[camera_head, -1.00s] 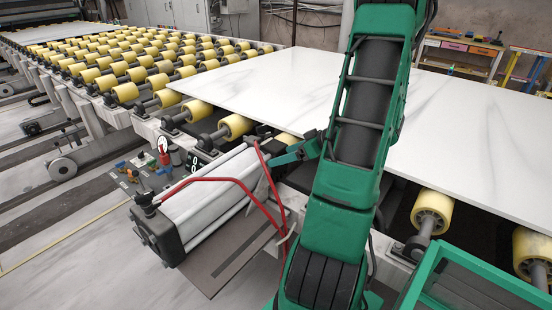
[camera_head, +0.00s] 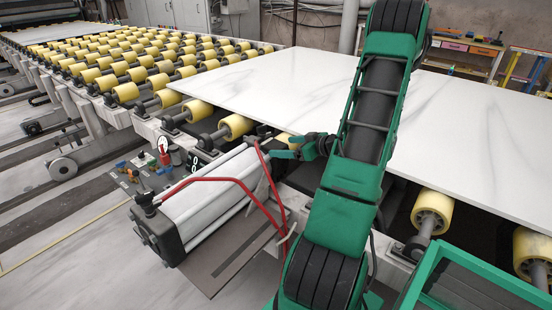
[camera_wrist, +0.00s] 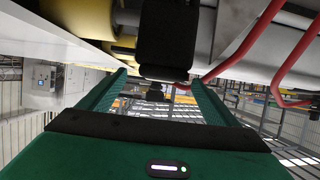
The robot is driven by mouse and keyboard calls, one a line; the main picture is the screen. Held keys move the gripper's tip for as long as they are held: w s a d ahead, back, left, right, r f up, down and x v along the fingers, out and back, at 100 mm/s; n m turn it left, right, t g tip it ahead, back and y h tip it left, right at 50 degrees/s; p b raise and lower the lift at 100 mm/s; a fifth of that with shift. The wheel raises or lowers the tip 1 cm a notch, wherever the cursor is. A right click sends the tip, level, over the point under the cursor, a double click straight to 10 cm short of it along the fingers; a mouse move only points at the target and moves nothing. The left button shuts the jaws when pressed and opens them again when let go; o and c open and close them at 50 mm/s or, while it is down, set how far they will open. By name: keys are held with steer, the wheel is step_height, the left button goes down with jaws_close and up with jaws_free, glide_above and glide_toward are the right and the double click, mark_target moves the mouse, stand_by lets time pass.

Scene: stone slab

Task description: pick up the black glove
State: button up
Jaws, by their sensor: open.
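My gripper (camera_head: 277,147) points left in the head view, over the edge of the roller line beside the white machine. In the wrist view my gripper (camera_wrist: 158,77) shows two green fingers set wide apart, with no object clearly held. A black block-like thing (camera_wrist: 166,38) hangs into the top middle of the wrist view, beyond the fingertips. I cannot tell whether it is the black glove or a machine part. I cannot make out the glove for certain in the head view.
A white stone slab (camera_head: 270,84) lies on yellow rollers (camera_head: 126,92). Small tools (camera_head: 130,173) lie on a panel at left. A workbench (camera_head: 465,46) stands at the back right.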

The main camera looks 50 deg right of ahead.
mark_target(279, 147)
steer(key=shift+a+x, duration=0.15)
steer(key=shift+x, duration=0.8)
steer(key=shift+a+x, duration=0.1)
steer(key=shift+x, duration=0.9)
steer(key=shift+r, duration=0.1)
steer(key=c, duration=1.2)
steer(key=shift+o, duration=0.2)
steer(key=shift+s, duration=0.1)
